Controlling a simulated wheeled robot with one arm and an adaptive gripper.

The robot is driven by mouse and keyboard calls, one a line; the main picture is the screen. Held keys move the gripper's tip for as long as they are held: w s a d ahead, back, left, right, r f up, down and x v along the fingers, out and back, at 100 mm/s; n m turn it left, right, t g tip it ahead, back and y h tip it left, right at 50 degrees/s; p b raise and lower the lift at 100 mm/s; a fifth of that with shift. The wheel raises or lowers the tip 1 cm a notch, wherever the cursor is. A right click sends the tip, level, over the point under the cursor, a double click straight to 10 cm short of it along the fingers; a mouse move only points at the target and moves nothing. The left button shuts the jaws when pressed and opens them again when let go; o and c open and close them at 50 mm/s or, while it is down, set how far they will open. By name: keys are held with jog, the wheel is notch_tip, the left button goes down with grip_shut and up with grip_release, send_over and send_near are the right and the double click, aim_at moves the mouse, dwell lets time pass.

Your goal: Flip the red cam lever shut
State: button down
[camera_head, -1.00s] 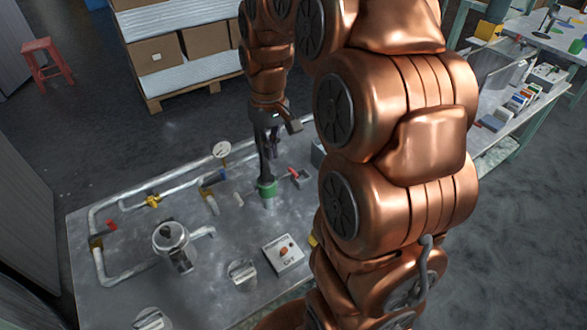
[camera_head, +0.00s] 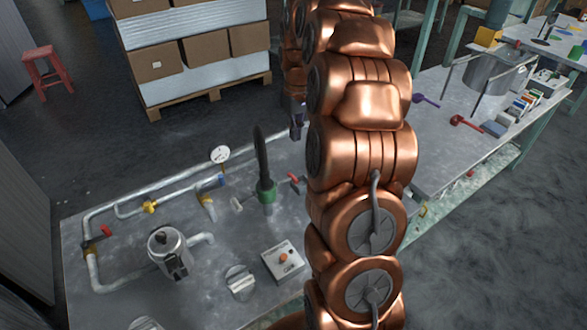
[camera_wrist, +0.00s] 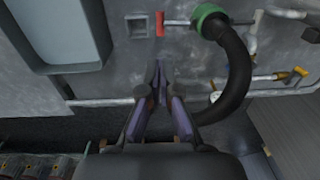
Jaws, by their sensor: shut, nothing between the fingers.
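The green coupling (camera_head: 266,190) stands on the metal bench with a black hose (camera_head: 261,150) rising from it. The red cam lever (camera_head: 296,182) sticks out to its right, partly hidden by my arm. In the wrist view the lever's red end (camera_wrist: 160,24) sits at the end of a thin metal rod pointing away from the green coupling (camera_wrist: 211,20). The hose (camera_wrist: 238,75) curves down at the right there. My gripper (camera_head: 297,134) is up behind the lever, clear of the bench. Its purple fingers (camera_wrist: 158,66) are shut and empty, apart from the lever and hose.
Pipes with yellow valves (camera_head: 150,207) and a gauge (camera_head: 220,154) run along the bench's far side. A metal pot (camera_head: 168,250), a control box (camera_head: 282,259) and a knob (camera_head: 240,281) stand nearer. A square holder (camera_wrist: 139,26) lies beside the lever.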

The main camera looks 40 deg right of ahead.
aim_at(293, 176)
jog(key=shift+f, duration=0.1)
jog(key=f, duration=0.4)
jog(key=f+p, duration=0.1)
jog(key=f, duration=0.4)
jog(key=f+p, duration=0.1)
jog(key=f, duration=0.3)
jog(key=shift+a+f, duration=0.35)
jog(key=shift+f, duration=0.05)
jog(key=shift+w+f, duration=0.1)
jog(key=shift+f, duration=0.05)
jog(key=shift+d+f+y, duration=0.1)
jog(key=shift+d+y, duration=0.05)
jog(key=shift+y, duration=0.25)
